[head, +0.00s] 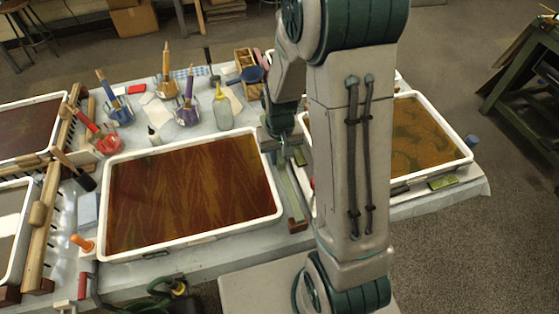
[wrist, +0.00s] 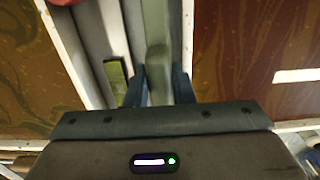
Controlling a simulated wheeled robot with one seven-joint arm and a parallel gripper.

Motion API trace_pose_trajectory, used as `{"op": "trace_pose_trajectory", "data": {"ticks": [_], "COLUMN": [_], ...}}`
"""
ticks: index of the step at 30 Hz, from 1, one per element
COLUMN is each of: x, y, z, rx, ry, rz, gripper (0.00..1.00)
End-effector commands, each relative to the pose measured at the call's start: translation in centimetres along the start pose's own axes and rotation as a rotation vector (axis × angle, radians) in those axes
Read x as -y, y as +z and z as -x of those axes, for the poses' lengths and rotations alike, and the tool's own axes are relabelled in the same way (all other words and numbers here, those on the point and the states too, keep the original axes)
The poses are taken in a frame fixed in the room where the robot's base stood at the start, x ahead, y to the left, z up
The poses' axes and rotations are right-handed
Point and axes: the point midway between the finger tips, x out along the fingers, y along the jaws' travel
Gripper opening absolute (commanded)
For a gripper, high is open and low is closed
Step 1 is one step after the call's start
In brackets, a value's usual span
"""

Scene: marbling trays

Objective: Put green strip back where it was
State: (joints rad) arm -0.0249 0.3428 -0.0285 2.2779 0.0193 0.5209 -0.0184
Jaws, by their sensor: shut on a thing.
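The green strip (head: 286,188) is long, narrow and dull green. In the head view it runs from my gripper (head: 279,142) toward the near side, along the gap between the middle tray and the right tray. In the wrist view the green strip (wrist: 157,22) passes between the two dark fingers of my gripper (wrist: 159,84), which is shut on it. I cannot tell whether the strip touches the table. My arm hides part of the gap and of the right tray in the head view.
The middle tray (head: 278,213) holds red-brown marbling; the right tray (head: 468,157) holds olive-brown marbling. A small yellow-green block (wrist: 117,80) lies left of the strip in the wrist view. A brown block (head: 297,225) is at the strip's near end. Jars with brushes (head: 187,112) stand behind.

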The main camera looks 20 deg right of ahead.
Motion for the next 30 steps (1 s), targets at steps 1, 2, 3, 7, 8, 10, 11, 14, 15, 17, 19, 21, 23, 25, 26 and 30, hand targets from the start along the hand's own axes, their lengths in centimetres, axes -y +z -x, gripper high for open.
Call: {"op": "trace_pose_trajectory", "data": {"ticks": [1,2,3,7,8,10,11,14,15,17,19,21,23,25,26,30], "x": [0.01,0.01,0.01,0.01,0.01,0.01,0.01,0.01,0.01,0.01,0.01,0.01,0.01,0.01,0.01,0.01], "y": [0.03,0.03,0.02,-0.01,-0.01,0.00,0.00,0.00,0.00,0.00,0.01,0.01,0.01,0.01,0.01,0.00], "z": [-1.27,-1.54,-1.74,-1.61,-1.58,-1.57,-1.58,-1.90,-2.06,-1.94,-1.92,-1.92,-1.92,-1.92,-1.90,-1.29], "rx": [0.002,0.001,0.001,-0.001,-0.001,0.000,0.000,0.000,0.000,0.000,0.000,0.000,0.000,0.000,0.000,0.000], "ry": [0.000,0.000,0.000,0.000,0.000,0.000,0.000,0.000,0.000,0.000,0.000,0.000,0.000,0.000,0.000,0.000], "rz": [0.000,0.000,0.000,0.000,0.000,0.000,0.000,0.000,0.000,0.000,0.000,0.000,0.000,0.000,0.000,0.000], "gripper": [0.03,0.03,0.03,0.03,0.03,0.03,0.03,0.03,0.03,0.33,0.43,0.43,0.43,0.43,0.43,0.43]}}
